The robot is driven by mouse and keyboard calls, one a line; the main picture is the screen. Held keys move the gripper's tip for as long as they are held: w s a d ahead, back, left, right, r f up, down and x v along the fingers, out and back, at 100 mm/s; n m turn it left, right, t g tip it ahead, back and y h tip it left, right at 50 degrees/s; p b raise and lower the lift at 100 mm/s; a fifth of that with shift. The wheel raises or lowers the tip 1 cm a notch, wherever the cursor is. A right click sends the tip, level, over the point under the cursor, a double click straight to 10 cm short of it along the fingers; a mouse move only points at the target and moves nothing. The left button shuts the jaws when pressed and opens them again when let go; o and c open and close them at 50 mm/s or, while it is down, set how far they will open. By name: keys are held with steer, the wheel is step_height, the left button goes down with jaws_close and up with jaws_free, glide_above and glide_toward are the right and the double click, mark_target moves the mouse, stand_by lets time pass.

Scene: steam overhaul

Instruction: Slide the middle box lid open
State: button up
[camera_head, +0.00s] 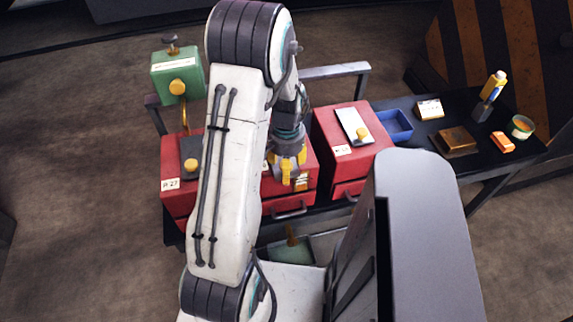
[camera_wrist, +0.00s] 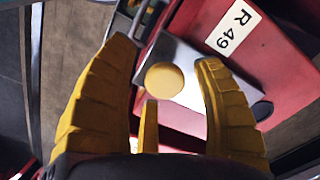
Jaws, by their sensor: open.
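Three red boxes stand in a row on a dark bench. The middle box (camera_head: 308,160) is largely hidden by my arm in the head view. The wrist view shows a red box (camera_wrist: 285,62) labelled R 49, with a silvery lid plate (camera_wrist: 196,62) and a round yellow knob (camera_wrist: 165,79). A dark round spot shows near the plate's end. My gripper (camera_head: 288,175) is over the middle box. In the wrist view its yellow fingers (camera_wrist: 164,60) are open, with the knob between them in the picture; contact cannot be told.
The left box (camera_head: 173,165) has a dark lid and yellow knob. The right box (camera_head: 370,148) has a pale lid (camera_head: 352,122) and yellow knob. A green box (camera_head: 176,76) stands behind left. A blue tray (camera_head: 395,125) and small items lie right. Drawer handles project in front.

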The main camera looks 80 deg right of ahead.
steer(key=shift+d+r, duration=0.1)
steer(key=shift+r, duration=0.45)
step_height(320, 180, up, 11)
stand_by(0.4)
stand_by(0.7)
